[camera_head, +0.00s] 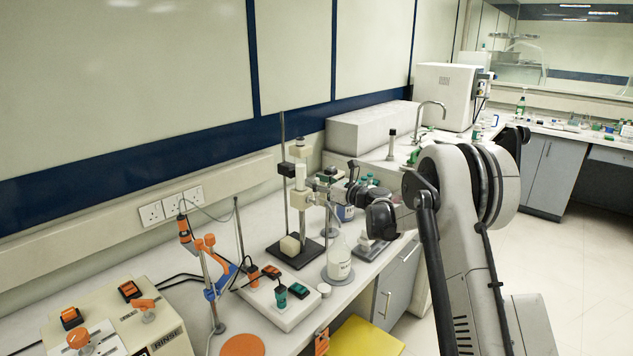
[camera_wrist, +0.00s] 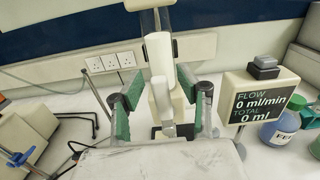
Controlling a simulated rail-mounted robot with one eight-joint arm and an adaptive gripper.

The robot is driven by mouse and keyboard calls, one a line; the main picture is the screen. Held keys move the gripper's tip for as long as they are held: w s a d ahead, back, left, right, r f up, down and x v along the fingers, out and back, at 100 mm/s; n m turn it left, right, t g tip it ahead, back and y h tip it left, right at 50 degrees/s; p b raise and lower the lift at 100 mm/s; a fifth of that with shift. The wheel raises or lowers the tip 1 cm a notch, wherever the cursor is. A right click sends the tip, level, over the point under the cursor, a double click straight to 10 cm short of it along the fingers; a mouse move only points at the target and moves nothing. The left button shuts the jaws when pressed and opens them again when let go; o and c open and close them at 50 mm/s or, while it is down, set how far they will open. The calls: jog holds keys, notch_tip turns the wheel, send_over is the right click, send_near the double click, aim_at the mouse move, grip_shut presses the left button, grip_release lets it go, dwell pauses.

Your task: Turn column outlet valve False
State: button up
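The glass column (camera_head: 300,177) stands upright, held on a rod stand (camera_head: 283,150) with a dark base. In the wrist view a white body with a lever-like piece (camera_wrist: 160,92) sits in the middle, below the clear column tube (camera_wrist: 157,20); this looks like the outlet valve. My gripper (camera_wrist: 158,78) is open, with a green-padded finger on either side of the valve piece. A gap shows on both sides, and I cannot tell whether either pad touches. In the head view my gripper (camera_head: 325,190) is beside the column, partly hidden by my arm.
A display box reading FLOW 0 ml/min, TOTAL 0 ml (camera_wrist: 262,105) stands close to the right finger. Bottles (camera_wrist: 280,128) stand beyond it.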

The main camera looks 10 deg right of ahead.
grip_shut()
jog(key=shift+a, duration=0.15)
dwell(0.4)
